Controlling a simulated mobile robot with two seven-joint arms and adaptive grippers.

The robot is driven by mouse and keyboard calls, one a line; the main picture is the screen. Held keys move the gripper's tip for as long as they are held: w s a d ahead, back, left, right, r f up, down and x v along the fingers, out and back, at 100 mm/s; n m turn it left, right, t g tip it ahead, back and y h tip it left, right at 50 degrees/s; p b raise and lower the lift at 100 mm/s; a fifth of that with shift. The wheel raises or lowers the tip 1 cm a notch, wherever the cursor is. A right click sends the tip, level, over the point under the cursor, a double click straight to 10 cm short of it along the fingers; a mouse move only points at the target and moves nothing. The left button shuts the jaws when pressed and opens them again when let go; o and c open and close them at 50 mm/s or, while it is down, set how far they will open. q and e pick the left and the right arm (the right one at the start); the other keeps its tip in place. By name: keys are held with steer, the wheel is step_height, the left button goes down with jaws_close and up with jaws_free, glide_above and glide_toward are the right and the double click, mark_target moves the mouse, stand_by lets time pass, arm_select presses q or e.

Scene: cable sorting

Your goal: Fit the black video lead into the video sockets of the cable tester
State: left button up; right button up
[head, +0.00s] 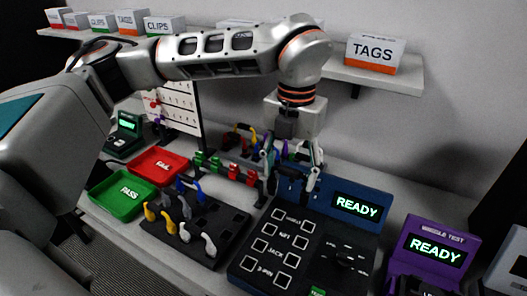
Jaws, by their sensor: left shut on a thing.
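The cable tester (262,262) is a dark blue console with a lit READY screen (357,207) and labelled rows of pale-framed square sockets (285,238). My left gripper (291,180) points down over the back edge of the tester, left of the screen. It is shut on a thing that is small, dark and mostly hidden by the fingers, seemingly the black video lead. I cannot tell whether it touches the tester. No other black lead can be made out. My right gripper is out of view.
A black rack (217,250) with blue, yellow, grey and white leads stands left of the tester. Green PASS (108,207) and red FAIL (148,176) trays lie further left. A purple tester (432,262) stands right. A shelf with boxes (374,54) runs behind.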

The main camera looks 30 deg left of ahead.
arm_select(q)
steer(key=shift+w+d+f, duration=0.15)
steer(key=shift+d+f, duration=0.25)
steer(key=shift+d, duration=0.1)
steer(key=shift+w+d+f, duration=0.15)
steer(key=shift+d+f, duration=0.2)
steer(key=shift+d, duration=0.15)
steer(key=shift+a+f+b, duration=0.1)
steer(key=shift+f+b, duration=1.55)
steer(key=shift+f, duration=1)
steer(key=shift+f+b, duration=0.3)
steer(key=shift+f, duration=0.55)
steer(key=o, duration=1.8)
steer(key=shift+c, duration=0.2)
